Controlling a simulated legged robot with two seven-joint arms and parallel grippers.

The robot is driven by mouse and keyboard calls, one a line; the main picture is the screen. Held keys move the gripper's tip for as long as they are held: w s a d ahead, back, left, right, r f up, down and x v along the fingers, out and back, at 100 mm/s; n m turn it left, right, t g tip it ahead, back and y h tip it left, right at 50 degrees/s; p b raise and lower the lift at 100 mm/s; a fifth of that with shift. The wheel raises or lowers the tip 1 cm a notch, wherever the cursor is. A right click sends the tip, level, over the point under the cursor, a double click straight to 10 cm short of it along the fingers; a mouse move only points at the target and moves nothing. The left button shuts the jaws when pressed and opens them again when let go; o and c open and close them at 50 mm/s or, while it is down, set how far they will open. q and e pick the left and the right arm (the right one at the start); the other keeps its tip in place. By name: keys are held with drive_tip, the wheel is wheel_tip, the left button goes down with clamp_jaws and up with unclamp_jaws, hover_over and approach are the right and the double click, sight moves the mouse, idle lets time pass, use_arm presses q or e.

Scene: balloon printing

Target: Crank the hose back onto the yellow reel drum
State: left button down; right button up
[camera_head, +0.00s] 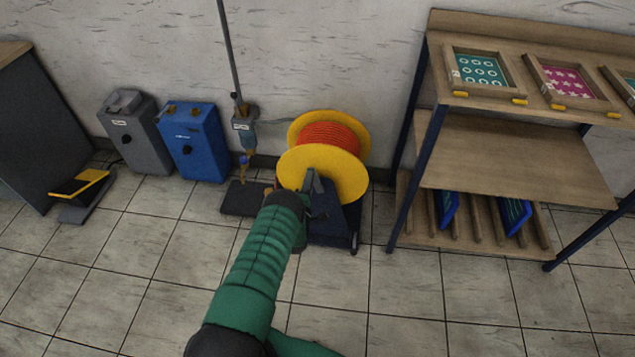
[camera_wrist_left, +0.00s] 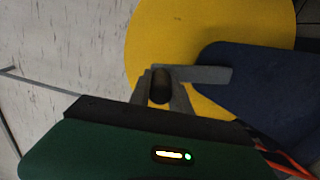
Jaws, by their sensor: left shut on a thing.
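The yellow reel drum (camera_head: 345,172) stands on a dark blue frame (camera_head: 335,228) by the wall, with the orange hose (camera_head: 328,137) wound between its two yellow discs. In the left wrist view the near disc (camera_wrist_left: 165,35) fills the upper middle, with the blue frame (camera_wrist_left: 250,85) to its right. My left gripper (camera_head: 312,180) is at the near face of the drum. In the wrist view its fingers (camera_wrist_left: 160,85) are shut on the dark crank handle (camera_wrist_left: 159,90), at the end of a grey crank arm (camera_wrist_left: 205,74). My right gripper is not in view.
Left of the reel are a blue box unit (camera_head: 193,145), a grey one (camera_head: 133,135) and a yellow-topped pedal (camera_head: 80,184). A nozzle unit (camera_head: 244,130) hangs by the wall. A shelf with framed screens (camera_head: 480,70) stands at right. The front floor is clear.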

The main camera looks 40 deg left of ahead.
use_arm(q)
drive_tip(key=shift+s+a+f+n+b, duration=0.35)
drive_tip(key=shift+a+n, duration=0.2)
drive_tip(key=shift+n, duration=0.2)
drive_tip(key=shift+s+a+f+n+b, duration=0.35)
drive_tip(key=shift+a+n, duration=0.15)
drive_tip(key=shift+n, duration=0.2)
drive_tip(key=shift+s+a+f+n+b, duration=0.25)
drive_tip(key=shift+a+f+n, duration=0.1)
drive_tip(key=shift+a+n, duration=0.3)
drive_tip(key=shift+d, duration=0.1)
drive_tip(key=c, duration=1.2)
unclamp_jaws()
drive_tip(key=shift+f, duration=0.1)
drive_tip(key=shift+s, duration=0.1)
drive_tip(key=p+v, duration=0.5)
drive_tip(key=v, duration=1.1)
drive_tip(key=shift+s, duration=0.35)
